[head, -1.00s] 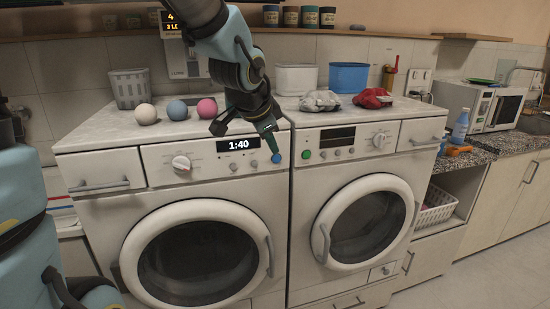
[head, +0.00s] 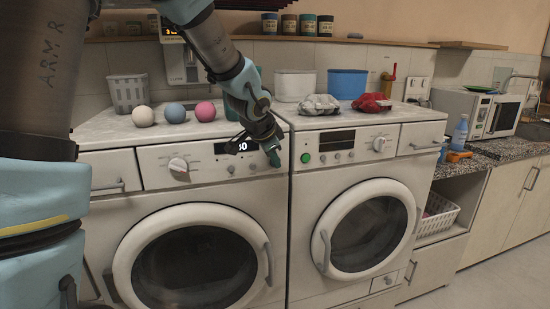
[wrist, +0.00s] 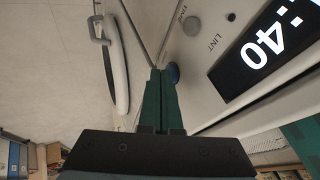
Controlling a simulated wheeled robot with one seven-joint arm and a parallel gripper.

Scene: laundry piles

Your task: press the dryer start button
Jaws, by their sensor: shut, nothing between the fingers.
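The left machine (head: 213,174) has a lit display (head: 243,170), a white dial and a label reading "LINT" in the wrist view, so it appears to be the dryer. In the wrist view the display (wrist: 264,48) reads :40, cut off at the edge. A round blue button (wrist: 173,74) sits on its panel, right at my green fingertips; contact cannot be told. In the head view my gripper (head: 273,157) covers that button. My gripper (wrist: 160,72) is shut and empty, its fingers pointing at the panel.
The right machine (head: 312,190) has a green button (head: 305,158) and a dark display. On top stand a grey basket (head: 128,93), three balls, two bins, and grey (head: 319,103) and red cloths (head: 371,102). A microwave (head: 492,113) stands on the right counter.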

